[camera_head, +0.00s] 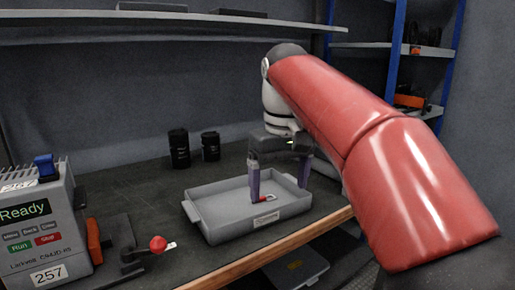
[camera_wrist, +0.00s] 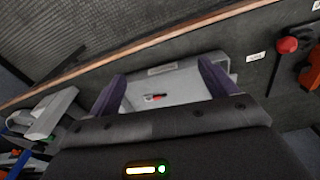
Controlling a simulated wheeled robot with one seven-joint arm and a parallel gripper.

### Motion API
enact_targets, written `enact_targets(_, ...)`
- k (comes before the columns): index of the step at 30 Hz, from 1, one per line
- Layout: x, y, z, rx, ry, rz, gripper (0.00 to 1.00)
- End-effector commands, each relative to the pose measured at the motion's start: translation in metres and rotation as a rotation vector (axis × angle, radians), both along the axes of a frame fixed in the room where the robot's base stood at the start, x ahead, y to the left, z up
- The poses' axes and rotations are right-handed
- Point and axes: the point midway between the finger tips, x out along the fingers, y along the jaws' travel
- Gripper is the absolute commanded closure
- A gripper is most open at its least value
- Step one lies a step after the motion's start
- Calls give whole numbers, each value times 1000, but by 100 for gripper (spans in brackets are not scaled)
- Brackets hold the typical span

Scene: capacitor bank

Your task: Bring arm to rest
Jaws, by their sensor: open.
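My gripper (camera_head: 280,176) is at the end of my red arm, over the grey tray on the dark workbench. Its two purple fingers are spread apart with nothing between them. In the wrist view the gripper (camera_wrist: 160,92) also shows open, with the tray (camera_wrist: 182,75) beyond the fingertips. In the head view the tray (camera_head: 222,233) stands near the bench's front edge. A small red and metal item (camera_head: 266,197) lies in the tray; it also shows in the wrist view (camera_wrist: 154,97), apart from the fingers.
Two black cylinders (camera_head: 179,149) stand at the back of the bench. A grey device (camera_head: 38,225) with a "Ready" display is at the left. A red-knobbed lever (camera_head: 158,244) stands beside it. A shelf (camera_head: 170,22) runs above the bench; blue-post shelving (camera_head: 394,50) is at the right.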

Motion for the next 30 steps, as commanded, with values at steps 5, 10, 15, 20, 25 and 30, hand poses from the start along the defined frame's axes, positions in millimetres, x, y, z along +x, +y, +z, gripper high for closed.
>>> enact_targets(5, -20, -20, -10, 14, -50, -56, 16)
enact_targets(10, -49, -44, -31, 34, -120, -134, 16)
enact_targets(15, -98, -75, -76, 63, -226, -252, 16)
enact_targets(20, -143, -97, -131, 86, -323, -354, 16)
enact_targets(25, -173, -108, -176, 101, -392, -423, 16)
enact_targets(30, -182, -112, -193, 108, -417, -448, 16)
